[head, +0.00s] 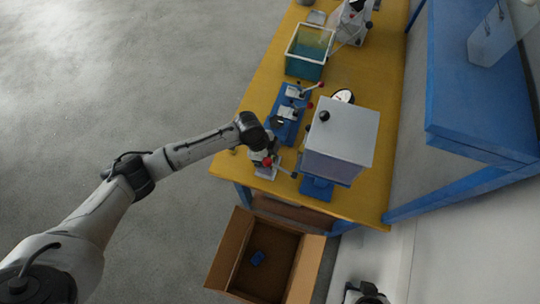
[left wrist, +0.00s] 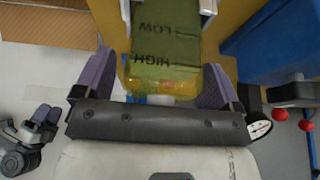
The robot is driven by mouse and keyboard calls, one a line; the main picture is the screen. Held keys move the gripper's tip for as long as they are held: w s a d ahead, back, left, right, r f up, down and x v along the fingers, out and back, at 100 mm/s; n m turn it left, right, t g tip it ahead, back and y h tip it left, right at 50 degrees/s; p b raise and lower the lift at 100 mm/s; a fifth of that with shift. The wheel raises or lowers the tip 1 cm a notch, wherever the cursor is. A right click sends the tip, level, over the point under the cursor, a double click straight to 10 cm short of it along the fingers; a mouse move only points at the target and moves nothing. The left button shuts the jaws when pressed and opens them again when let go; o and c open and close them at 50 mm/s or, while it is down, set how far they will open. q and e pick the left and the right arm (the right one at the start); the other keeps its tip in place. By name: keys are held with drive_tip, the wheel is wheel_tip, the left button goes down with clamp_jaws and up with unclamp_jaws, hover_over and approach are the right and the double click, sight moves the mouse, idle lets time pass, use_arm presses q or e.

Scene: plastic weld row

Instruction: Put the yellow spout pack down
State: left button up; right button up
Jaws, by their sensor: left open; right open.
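In the left wrist view, my left gripper (left wrist: 160,66) has its purple fingers apart. Between them is an olive-green face lettered HIGH and LOW, with a yellow-orange, see-through lower end (left wrist: 160,87). I cannot tell for sure whether this is the yellow spout pack, or whether it touches the fingers. In the head view, my left arm's end hangs over the near end of the yellow bench (head: 381,150); its fingers and any pack there are hidden. My right gripper (head: 366,291) is at the bottom edge, away from the bench; it also shows in the left wrist view (left wrist: 45,115), open.
A white box-shaped machine (head: 343,133) stands right of my left arm's end. Red-handled clamps on blue bases (head: 287,112) stand beyond it, then a teal bin (head: 309,52). An open cardboard box (head: 228,255) is on the floor. A blue rack (head: 480,85) stands right.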

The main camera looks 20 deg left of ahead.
use_arm(q)
drive_tip(key=p+v, duration=0.1)
drive_tip(key=v, duration=1.1)
drive_tip(key=shift+w+r, duration=0.1)
idle(0.6)
